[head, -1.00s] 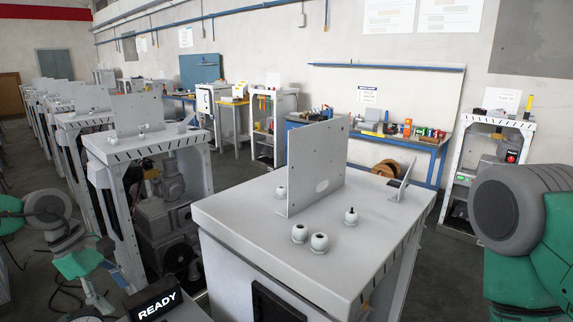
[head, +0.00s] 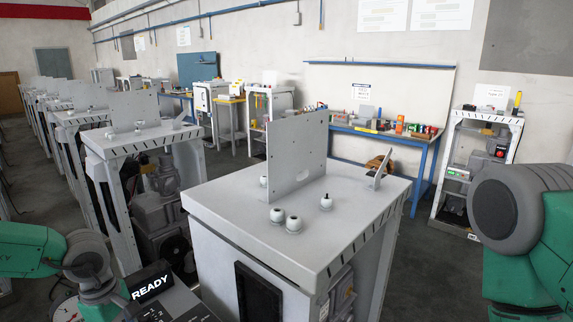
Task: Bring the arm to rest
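My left arm (head: 40,250), green with grey joints, comes in at the lower left, and its lower links run off the bottom edge. My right arm (head: 530,220) shows at the right edge as a large grey joint and green links. Neither gripper shows in the head view, so I cannot see their fingers or whether they hold anything. A white dispenser frame (head: 225,197) stands in front of me, with an upright plate (head: 298,150) and several white knobs (head: 276,215) on its top.
A dark "READY" display (head: 150,283) is at the lower left, close to my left arm. A row of similar frames (head: 140,140) runs back on the left. A blue workbench (head: 385,135) with small items and a white shelf unit (head: 478,165) stand along the wall.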

